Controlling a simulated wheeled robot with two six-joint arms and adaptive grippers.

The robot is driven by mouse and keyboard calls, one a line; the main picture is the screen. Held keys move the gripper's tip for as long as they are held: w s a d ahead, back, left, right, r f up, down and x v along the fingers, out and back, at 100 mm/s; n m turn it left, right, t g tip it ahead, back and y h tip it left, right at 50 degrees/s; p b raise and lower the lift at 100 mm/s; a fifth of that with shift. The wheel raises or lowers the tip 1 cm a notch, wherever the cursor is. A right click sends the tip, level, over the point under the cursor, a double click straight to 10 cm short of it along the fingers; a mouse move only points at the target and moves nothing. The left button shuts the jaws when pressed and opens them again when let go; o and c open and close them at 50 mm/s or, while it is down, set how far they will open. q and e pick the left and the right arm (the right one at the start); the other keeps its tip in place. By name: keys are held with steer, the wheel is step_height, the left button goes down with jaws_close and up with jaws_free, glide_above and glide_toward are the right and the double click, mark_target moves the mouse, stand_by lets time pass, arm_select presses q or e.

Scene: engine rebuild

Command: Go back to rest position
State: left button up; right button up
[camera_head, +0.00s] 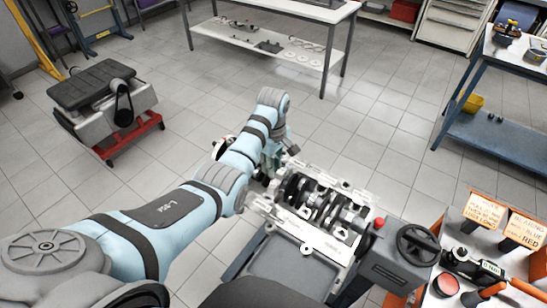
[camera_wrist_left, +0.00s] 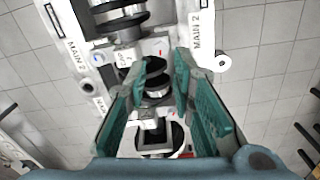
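My left arm comes in from the left in the head view. Its gripper (camera_head: 277,160) is at the far-left end of the engine block (camera_head: 290,222), partly hidden by the wrist. In the left wrist view the two teal fingers of the left gripper (camera_wrist_left: 165,72) are spread apart. Dark, shiny crankshaft parts (camera_wrist_left: 154,92) show between and beyond them; I cannot tell whether the fingers touch these. The block's light rails (camera_wrist_left: 197,35) carry "MAIN 2" lettering. My right gripper is in neither view.
A grey unit with a black handwheel (camera_head: 417,245) and red knob adjoins the block on the right. An orange-edged bench with signs (camera_head: 487,211) stands at lower right. A cart (camera_head: 108,105) stands at left, a white-topped table (camera_head: 285,8) behind. Tiled floor between is clear.

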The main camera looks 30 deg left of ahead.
arm_select(q)
step_height(320, 180, up, 5)
stand_by(0.4)
